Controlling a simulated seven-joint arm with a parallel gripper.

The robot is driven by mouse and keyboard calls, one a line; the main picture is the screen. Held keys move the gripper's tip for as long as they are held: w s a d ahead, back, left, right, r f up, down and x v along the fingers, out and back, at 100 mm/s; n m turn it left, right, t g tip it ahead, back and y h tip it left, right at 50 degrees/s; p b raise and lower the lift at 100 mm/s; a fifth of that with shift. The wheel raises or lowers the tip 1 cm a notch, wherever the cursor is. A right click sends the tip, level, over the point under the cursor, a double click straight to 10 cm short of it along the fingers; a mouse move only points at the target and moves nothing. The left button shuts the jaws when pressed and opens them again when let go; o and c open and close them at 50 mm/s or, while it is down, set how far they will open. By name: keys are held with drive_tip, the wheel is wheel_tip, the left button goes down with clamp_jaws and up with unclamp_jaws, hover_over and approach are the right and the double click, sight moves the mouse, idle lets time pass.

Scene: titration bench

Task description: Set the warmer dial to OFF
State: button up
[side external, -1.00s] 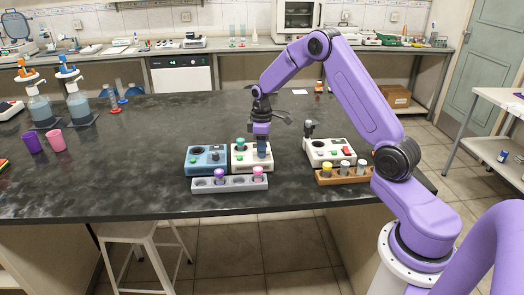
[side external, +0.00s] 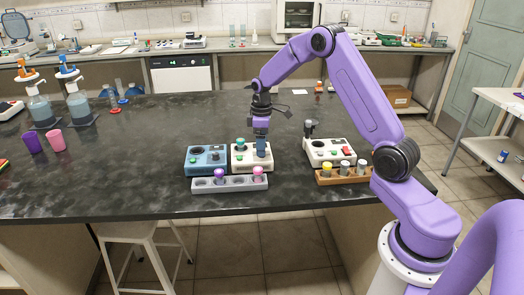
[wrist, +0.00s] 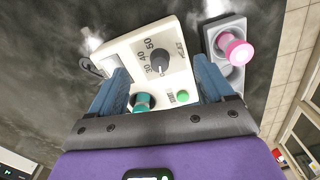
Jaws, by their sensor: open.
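The cream warmer (side external: 240,164) stands on the dark bench between a blue unit and open bench. Its black dial (wrist: 159,60) shows in the wrist view, with 30, 40 and 50 printed around it. I cannot tell which mark the dial points to. A green button (wrist: 183,97) and a teal-capped vial (wrist: 143,102) are on the same warmer. My gripper (wrist: 160,66) is open, pointing down over the warmer, with one blue finger on each side of the dial. Both fingers look apart from the dial. In the side view, my gripper (side external: 261,154) hides the dial.
A blue unit (side external: 206,159) stands close left of the warmer. A grey rack (side external: 240,184) with purple- and pink-capped vials lies in front. Another white unit (side external: 329,152) and a wooden rack (side external: 345,181) stand to the right.

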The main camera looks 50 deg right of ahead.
drive_tip(key=shift+r, duration=2.45)
drive_tip(key=shift+a, duration=0.1)
drive_tip(key=s+a+r+n, duration=0.1)
drive_tip(key=s+a+r, duration=0.2)
drive_tip(key=s+a, duration=0.5)
drive_tip(key=s+a+r+n, duration=0.25)
drive_tip(key=s+a, duration=0.35)
drive_tip(key=a, duration=0.4)
drive_tip(key=s+a+n, duration=0.1)
drive_tip(key=s+n, duration=0.1)
drive_tip(key=s, duration=2.1)
drive_tip(key=shift+r, duration=0.2)
drive_tip(key=shift+a, duration=0.1)
